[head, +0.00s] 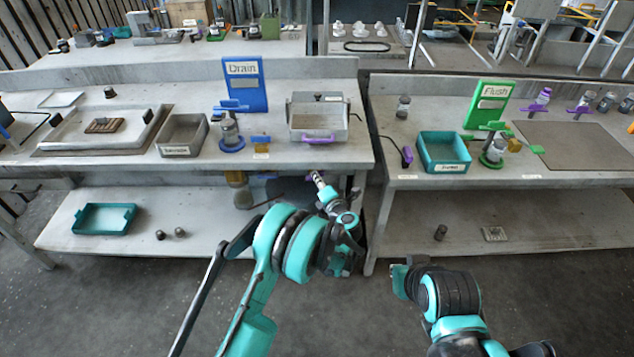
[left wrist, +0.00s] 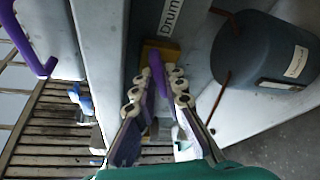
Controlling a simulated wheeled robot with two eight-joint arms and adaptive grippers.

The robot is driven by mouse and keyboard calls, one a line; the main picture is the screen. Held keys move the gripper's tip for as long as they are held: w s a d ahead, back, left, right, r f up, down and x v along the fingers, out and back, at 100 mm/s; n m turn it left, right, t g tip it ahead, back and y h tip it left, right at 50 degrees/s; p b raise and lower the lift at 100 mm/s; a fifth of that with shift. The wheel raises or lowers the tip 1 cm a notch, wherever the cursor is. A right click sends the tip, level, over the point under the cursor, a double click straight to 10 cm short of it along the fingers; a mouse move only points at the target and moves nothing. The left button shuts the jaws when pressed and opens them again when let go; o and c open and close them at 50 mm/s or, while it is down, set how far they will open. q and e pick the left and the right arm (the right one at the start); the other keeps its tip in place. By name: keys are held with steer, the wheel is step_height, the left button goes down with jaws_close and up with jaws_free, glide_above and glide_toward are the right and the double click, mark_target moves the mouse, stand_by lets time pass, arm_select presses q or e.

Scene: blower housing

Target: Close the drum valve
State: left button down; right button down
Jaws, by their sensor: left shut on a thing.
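The drum valve shows in the left wrist view as a brass-yellow body (left wrist: 150,52) with a purple lever (left wrist: 156,68), beside a white "Drum" label (left wrist: 171,16). My left gripper (left wrist: 168,80) is shut on the purple lever, with its fingers on either side of it. In the head view my left gripper (head: 317,180) reaches to the front of the left bench, low near its right end; the valve cannot be made out there. My right gripper (head: 398,272) is low in front of the gap between the benches. Its fingers are not clear.
A dark drum (left wrist: 262,50) with brownish rods stands close to the valve. The right bench (head: 400,183) stands beside the gap. The floor ahead is clear.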

arm_select(q)
steer(key=m, duration=0.2)
steer(key=m+t+y, duration=0.1)
steer(key=m, duration=0.1)
steer(key=shift+d+f+t, duration=0.1)
steer(key=shift+f+t, duration=0.05)
steer(key=shift+t, duration=0.15)
steer(key=shift+m, duration=0.3)
steer(key=c, duration=1.6)
jaws_free()
steer(key=shift+y, duration=0.3)
steer(key=v, duration=1.2)
